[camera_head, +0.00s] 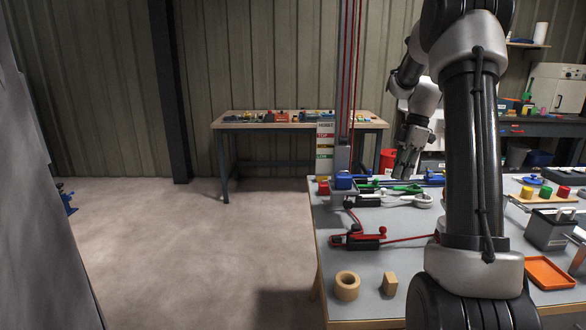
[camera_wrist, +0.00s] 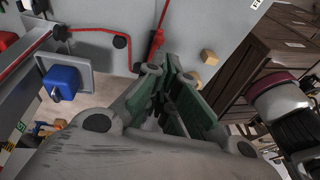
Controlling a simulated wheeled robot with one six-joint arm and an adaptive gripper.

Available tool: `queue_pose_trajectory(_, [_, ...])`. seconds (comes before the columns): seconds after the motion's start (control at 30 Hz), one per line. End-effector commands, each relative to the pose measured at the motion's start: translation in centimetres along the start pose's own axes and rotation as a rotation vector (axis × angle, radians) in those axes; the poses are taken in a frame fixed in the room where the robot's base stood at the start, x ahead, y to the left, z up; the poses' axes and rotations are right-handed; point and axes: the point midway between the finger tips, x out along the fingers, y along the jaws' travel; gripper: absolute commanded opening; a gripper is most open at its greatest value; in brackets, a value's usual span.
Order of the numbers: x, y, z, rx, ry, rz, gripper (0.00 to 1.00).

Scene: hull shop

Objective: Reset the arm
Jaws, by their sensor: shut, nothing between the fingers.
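My arm rises at the right of the head view and bends over the grey-topped workbench (camera_head: 330,290). My gripper (camera_head: 403,168) hangs above the far part of this bench, pointing down. In the wrist view its green-padded fingers (camera_wrist: 170,80) run close together toward the tips, with nothing held between them. A red cable or rod with a red end piece (camera_wrist: 156,42) shows just beyond the tips; I cannot tell whether they touch it.
The near bench holds a tape roll (camera_head: 347,286), a wooden block (camera_head: 390,284), red-handled hardware (camera_head: 360,240), green-handled parts (camera_head: 405,189) and an orange tray (camera_head: 549,272). A second bench (camera_head: 290,126) stands at the back wall. Open floor (camera_head: 180,255) lies left.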

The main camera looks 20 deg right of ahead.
Motion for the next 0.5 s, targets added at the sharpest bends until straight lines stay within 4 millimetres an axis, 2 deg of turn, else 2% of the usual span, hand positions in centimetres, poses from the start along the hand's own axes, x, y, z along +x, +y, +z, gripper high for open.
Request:
queue_pose_trajectory(0.13, [0.0,0.1,0.0,0.08,-0.001,0.003,0.0])
queue_pose_trajectory(0.27, [0.5,0.4,0.5,0.324,-0.013,0.023,0.0])
queue_pose_trajectory(0.4, [2.8,-1.9,1.3,0.685,-0.044,0.009,0.0])
queue_pose_trajectory(0.5, [2.8,-4.8,0.5,0.922,-0.068,0.042,0.0])
